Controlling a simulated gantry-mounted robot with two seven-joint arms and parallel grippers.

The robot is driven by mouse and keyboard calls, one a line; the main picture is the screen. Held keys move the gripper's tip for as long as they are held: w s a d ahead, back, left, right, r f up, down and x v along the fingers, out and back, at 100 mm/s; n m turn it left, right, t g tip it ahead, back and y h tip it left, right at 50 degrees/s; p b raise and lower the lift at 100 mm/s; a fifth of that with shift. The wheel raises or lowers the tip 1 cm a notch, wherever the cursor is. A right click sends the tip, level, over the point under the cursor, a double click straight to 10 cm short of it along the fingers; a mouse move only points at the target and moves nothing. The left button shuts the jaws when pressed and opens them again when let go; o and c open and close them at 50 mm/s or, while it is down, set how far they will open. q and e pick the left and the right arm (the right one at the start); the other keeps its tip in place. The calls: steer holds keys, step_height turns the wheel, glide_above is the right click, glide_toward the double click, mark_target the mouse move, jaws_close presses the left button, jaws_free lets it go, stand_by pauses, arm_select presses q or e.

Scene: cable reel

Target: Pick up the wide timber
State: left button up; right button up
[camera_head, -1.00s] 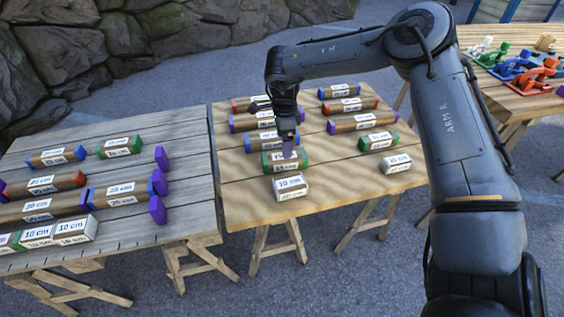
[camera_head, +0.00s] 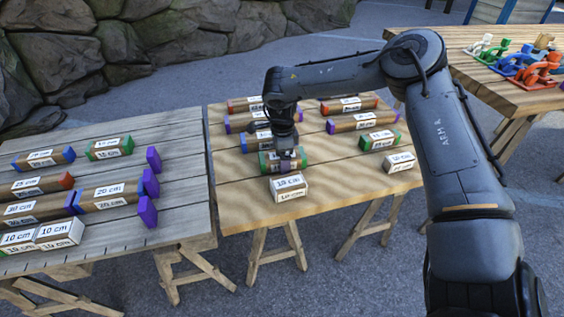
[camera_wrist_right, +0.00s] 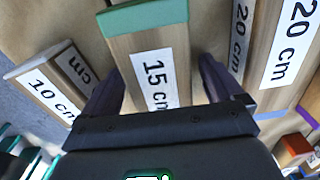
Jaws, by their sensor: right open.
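A brown timber with green ends and a 15 cm label (camera_head: 268,162) lies on the sandy-coloured middle table. My right gripper (camera_head: 289,164) is low over it. In the right wrist view the green-ended timber (camera_wrist_right: 151,58) lies between the two dark fingers of my right gripper (camera_wrist_right: 160,82), which stand apart, one on each side, with a gap visible on the right. No label reads "wide", so I cannot tell which timber that names. My left gripper is out of view.
A white-ended 10 cm timber (camera_head: 289,188) lies close in front, and a blue-ended 20 cm timber (camera_head: 255,141) close behind. More timbers lie on the grey left table (camera_head: 185,205). A right table (camera_head: 478,75) holds coloured clamp-like parts.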

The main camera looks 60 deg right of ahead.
steer(key=shift+c, duration=0.4)
steer(key=c, duration=1.1)
